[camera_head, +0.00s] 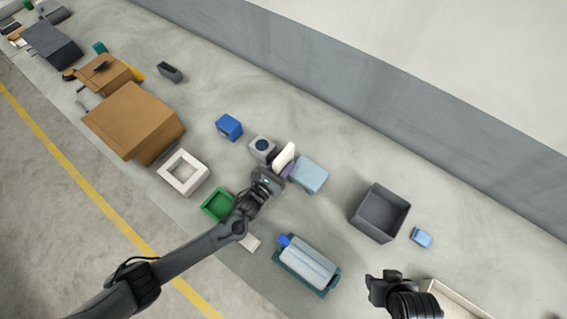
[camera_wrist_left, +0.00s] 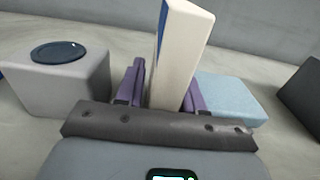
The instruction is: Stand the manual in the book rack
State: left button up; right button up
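The manual (camera_head: 284,157) is a cream-white slab, standing on edge and tilted. In the left wrist view the manual (camera_wrist_left: 181,50) shows a blue strip on its left side and rises between the purple fingers. My left gripper (camera_head: 275,177) has those fingers (camera_wrist_left: 166,92) close against both sides of its lower part, and appears shut on it. I cannot tell whether its bottom touches the surface. My right gripper (camera_head: 380,290) is at the lower right, away from the manual; its fingers are unclear. No object is clearly recognisable as the book rack.
A pale blue box (camera_head: 311,173) lies just right of the manual, and a grey box with a dark round top (camera_head: 261,148) left of it. A green tray (camera_head: 209,213), teal holder (camera_head: 288,272), grey bin (camera_head: 357,217) and white frame (camera_head: 165,174) stand around.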

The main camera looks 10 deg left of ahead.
pick_arm(q)
jog(key=shift+o, duration=0.9)
jog(key=shift+r, duration=0.15)
